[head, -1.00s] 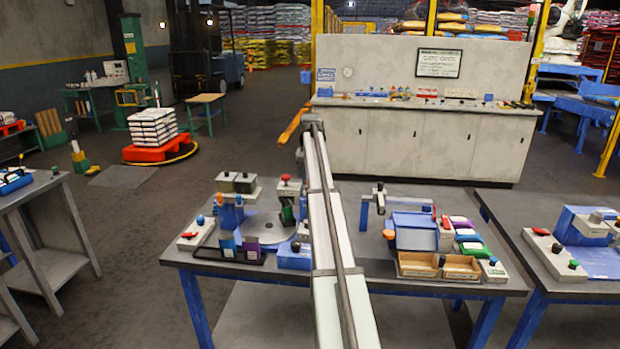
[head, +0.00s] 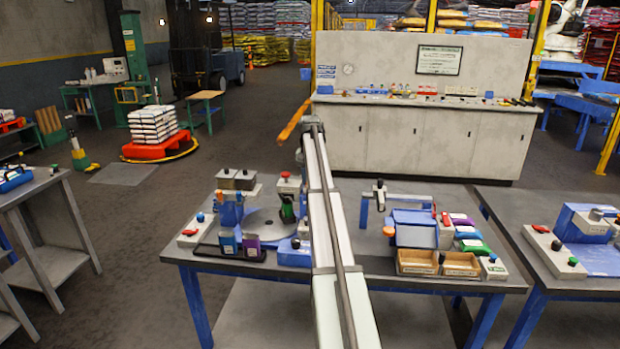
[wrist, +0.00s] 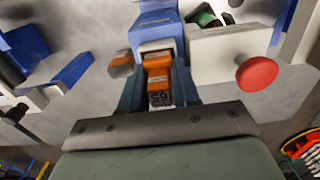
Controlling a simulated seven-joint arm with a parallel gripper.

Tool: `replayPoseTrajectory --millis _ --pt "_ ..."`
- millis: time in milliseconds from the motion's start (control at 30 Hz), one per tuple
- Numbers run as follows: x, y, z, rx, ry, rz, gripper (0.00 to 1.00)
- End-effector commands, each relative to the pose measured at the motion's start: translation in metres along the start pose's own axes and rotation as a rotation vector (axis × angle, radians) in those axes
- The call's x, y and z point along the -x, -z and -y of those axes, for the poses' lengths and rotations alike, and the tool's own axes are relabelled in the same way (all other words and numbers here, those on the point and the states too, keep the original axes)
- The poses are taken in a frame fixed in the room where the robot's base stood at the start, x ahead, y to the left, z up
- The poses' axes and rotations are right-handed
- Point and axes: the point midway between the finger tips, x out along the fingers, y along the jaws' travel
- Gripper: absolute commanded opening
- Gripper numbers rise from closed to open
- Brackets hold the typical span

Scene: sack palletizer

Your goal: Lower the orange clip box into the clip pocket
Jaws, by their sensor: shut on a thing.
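In the wrist view my gripper (wrist: 158,92) is shut on the orange clip box (wrist: 157,63), with a dark finger on each side of it. The box has pale label patches and a dark patterned near end. Its far end lies at the pale edge of a blue block (wrist: 155,28); whether it touches or has entered there I cannot tell. I cannot tell the clip pocket apart for sure. In the head view my arm runs up the middle, and neither my gripper nor the clip box can be made out.
A red knob (wrist: 257,74) on a white block stands close to the right of my gripper. The workbench holds a black tray (head: 227,252) with small boxes at left and wooden bins (head: 417,263) at right.

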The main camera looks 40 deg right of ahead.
Motion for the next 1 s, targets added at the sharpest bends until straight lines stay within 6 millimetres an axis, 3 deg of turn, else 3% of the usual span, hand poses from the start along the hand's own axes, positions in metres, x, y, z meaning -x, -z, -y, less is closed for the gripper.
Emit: replayPoseTrajectory --millis 1000 --pt "-0.0095 -0.0005 -0.0001 0.000 0.000 0.002 0.00"
